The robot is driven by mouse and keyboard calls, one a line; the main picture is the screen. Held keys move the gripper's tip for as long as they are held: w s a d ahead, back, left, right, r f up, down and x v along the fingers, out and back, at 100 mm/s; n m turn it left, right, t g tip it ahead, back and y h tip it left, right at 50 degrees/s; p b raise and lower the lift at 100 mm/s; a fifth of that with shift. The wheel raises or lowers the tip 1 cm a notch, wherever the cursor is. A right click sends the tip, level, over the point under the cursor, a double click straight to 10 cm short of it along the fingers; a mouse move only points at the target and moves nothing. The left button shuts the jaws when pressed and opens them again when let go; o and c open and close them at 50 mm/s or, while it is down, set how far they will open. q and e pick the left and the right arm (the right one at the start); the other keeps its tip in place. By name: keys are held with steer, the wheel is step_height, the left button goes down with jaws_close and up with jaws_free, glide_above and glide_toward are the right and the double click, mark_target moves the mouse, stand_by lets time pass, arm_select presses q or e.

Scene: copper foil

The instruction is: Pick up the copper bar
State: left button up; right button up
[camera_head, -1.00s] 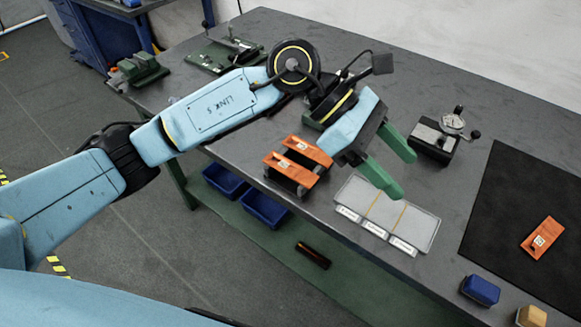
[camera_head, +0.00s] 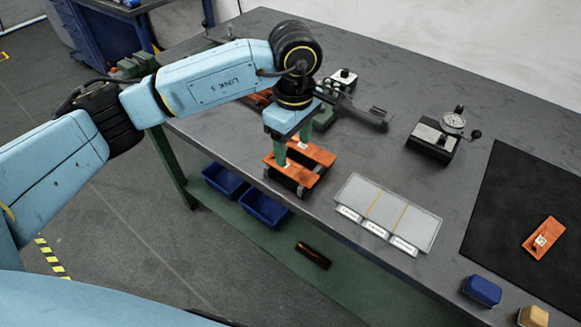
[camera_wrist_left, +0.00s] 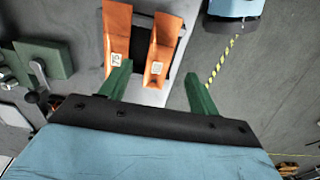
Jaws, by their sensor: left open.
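Two orange copper bars lie side by side on a dark rack at the bench's front edge: a nearer one (camera_head: 287,176) and a farther one (camera_head: 319,155). In the left wrist view they carry white labels, one on the left-hand bar (camera_wrist_left: 116,30) and one on the right-hand bar (camera_wrist_left: 163,45). A third orange bar (camera_head: 544,238) lies on the black mat. My left gripper (camera_head: 292,152) points down over the rack, its green fingers open. In the left wrist view its fingertips (camera_wrist_left: 159,72) stand either side of the right-hand bar's end; contact cannot be told. My right gripper is not in view.
A grey tray with labelled sections (camera_head: 400,216) lies right of the rack. A dial gauge stand (camera_head: 436,138) is behind it. The black mat (camera_head: 510,200) covers the right. Blue bins (camera_head: 264,208) sit on the lower shelf. A blue block (camera_head: 481,290) is at the front.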

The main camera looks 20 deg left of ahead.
mark_target(292, 168)
arm_select(q)
steer(key=shift+a+f, duration=0.15)
steer(key=shift+f, duration=2.6)
steer(key=shift+c, duration=0.3)
steer(key=shift+w, duration=0.1)
steer(key=c, duration=1.1)
